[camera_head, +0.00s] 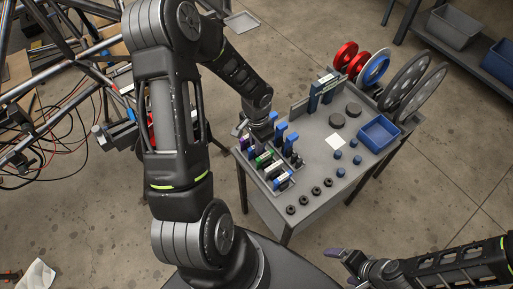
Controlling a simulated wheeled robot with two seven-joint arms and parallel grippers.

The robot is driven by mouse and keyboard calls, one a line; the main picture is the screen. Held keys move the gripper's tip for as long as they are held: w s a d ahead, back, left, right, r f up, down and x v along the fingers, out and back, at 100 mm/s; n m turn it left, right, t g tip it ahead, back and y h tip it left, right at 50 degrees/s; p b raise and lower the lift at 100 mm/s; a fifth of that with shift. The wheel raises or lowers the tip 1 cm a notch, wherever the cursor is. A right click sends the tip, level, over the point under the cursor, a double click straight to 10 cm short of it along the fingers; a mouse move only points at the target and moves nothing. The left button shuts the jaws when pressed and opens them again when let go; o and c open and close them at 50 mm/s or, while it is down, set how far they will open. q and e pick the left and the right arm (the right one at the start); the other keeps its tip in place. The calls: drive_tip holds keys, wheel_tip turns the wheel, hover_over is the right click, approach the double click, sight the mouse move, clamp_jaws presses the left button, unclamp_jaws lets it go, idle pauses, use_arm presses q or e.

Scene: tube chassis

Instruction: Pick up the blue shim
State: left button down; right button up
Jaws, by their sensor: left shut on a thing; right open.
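A grey tray (262,176) on the left end of the cart holds rows of small shims, among them purple, green and blue ones. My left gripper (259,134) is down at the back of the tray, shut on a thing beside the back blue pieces. The hand and arm hide most of what it holds, which looks like a blue shim. My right gripper (340,257) is open and empty, low in front of the cart, well apart from the tray.
Red, blue and grey wheels (372,68) stand at the back. A tube chassis (60,62) is at left.

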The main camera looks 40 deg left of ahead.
use_arm(q)
drive_tip(key=shift+r, duration=0.1)
idle(0.5)
wheel_tip(320, 180, up, 10)
drive_tip(key=shift+f, duration=0.1)
idle(0.8)
drive_tip(key=w+d+r+n, duration=0.3)
drive_tip(key=w+d+r, duration=0.6)
drive_tip(key=w+d, duration=0.3)
drive_tip(key=shift+d, duration=1.2)
